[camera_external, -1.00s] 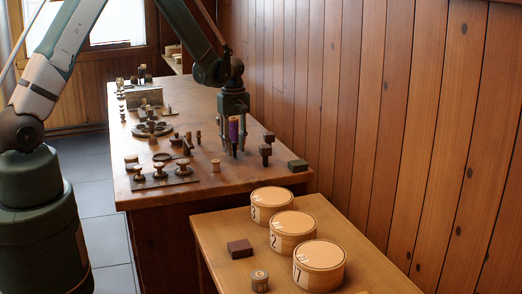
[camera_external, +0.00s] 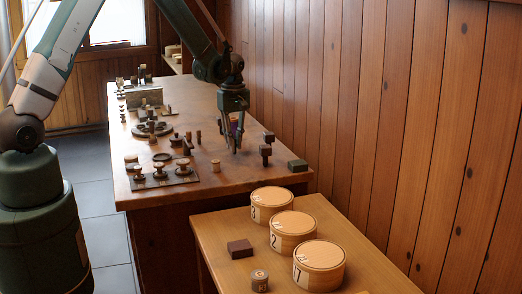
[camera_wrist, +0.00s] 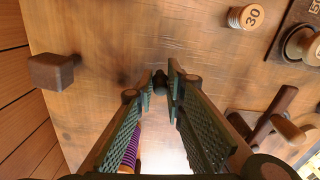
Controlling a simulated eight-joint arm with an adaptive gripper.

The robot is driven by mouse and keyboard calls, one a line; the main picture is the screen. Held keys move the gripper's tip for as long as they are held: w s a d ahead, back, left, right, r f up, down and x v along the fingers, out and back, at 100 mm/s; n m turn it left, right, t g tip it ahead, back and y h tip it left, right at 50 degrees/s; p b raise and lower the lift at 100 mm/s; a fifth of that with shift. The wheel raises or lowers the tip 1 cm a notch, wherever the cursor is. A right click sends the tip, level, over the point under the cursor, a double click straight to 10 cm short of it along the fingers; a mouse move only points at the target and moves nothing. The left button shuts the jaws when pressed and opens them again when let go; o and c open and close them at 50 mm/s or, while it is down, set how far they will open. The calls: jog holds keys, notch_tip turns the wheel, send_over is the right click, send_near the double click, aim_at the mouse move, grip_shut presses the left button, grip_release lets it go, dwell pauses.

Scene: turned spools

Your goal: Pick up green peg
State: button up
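My gripper (camera_external: 235,148) points down at the right side of the long workbench, its fingers drawn together towards the tips. In the wrist view the tips (camera_wrist: 161,75) sit close on either side of a small dark shape (camera_wrist: 160,86). I cannot make out its colour or whether the pads touch it. I cannot pick out a clearly green peg. A purple ribbed spool (camera_wrist: 131,150) stands beside the left finger, partly hidden; in the external view a sliver of purple shows behind the fingers.
A brown block-topped piece (camera_wrist: 52,72) stands near the wall. A light spool marked 30 (camera_wrist: 247,17) and dark wooden pegs (camera_wrist: 275,112) stand on the other side. A dark green block (camera_external: 298,165) sits at the bench corner. Round numbered boxes (camera_external: 320,265) occupy the nearer table.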

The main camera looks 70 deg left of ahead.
jog(key=shift+r, duration=4.35)
